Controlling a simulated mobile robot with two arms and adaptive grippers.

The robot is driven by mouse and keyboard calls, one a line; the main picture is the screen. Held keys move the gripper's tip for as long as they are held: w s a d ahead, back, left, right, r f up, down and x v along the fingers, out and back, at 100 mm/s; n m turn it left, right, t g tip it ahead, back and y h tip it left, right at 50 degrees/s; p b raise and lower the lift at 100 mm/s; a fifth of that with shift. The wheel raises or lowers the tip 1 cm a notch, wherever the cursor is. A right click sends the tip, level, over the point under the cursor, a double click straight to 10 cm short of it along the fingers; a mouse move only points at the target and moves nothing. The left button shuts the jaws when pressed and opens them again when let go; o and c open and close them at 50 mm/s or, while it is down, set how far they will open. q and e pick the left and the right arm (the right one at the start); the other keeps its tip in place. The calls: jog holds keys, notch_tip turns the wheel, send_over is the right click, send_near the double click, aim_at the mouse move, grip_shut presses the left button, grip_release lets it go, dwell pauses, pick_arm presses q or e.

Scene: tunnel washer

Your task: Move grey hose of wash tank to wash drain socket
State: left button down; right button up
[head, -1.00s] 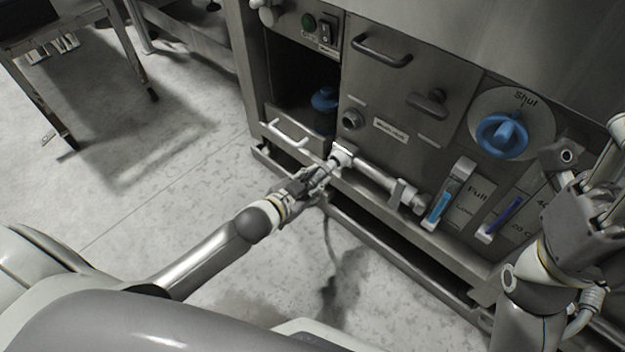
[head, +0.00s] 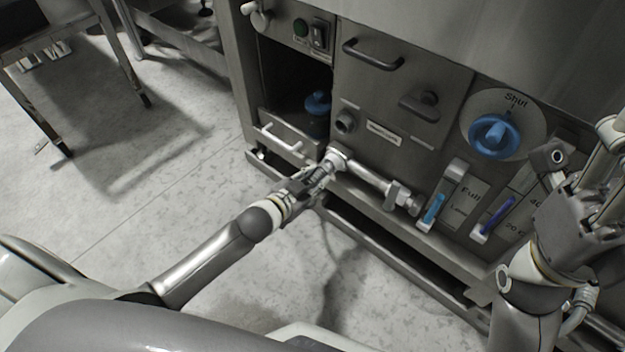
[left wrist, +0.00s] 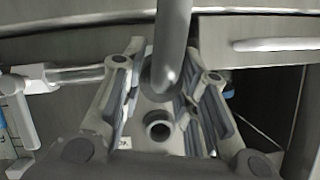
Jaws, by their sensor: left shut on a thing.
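My left gripper (head: 322,174) is in front of the washer's lower front, at the left end of a metal pipe. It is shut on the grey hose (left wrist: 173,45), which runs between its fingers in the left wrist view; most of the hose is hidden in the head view. The wash drain socket (head: 346,121) is a round grey stub, above and slightly right of this gripper. In the left wrist view a round opening, which looks like this socket (left wrist: 158,126), shows below the hose end, apart from it. My right gripper (head: 585,180) is at the right; its fingertips are unclear.
The metal pipe (head: 378,180) runs right from beside my left gripper. A drawer handle (head: 280,140) and a blue-topped container (head: 318,103) are to its left. A blue valve knob (head: 497,136) marked "Shut" is at the right. The floor at left is clear up to a table (head: 50,35).

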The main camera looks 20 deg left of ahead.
pick_arm(q)
jog(key=shift+w+d, duration=0.15)
jog(key=shift+w, duration=0.2)
dwell(0.5)
jog(key=c, duration=1)
grip_release()
jog(key=shift+c, duration=0.2)
jog(key=shift+s, duration=0.1)
jog(key=v, duration=1.2)
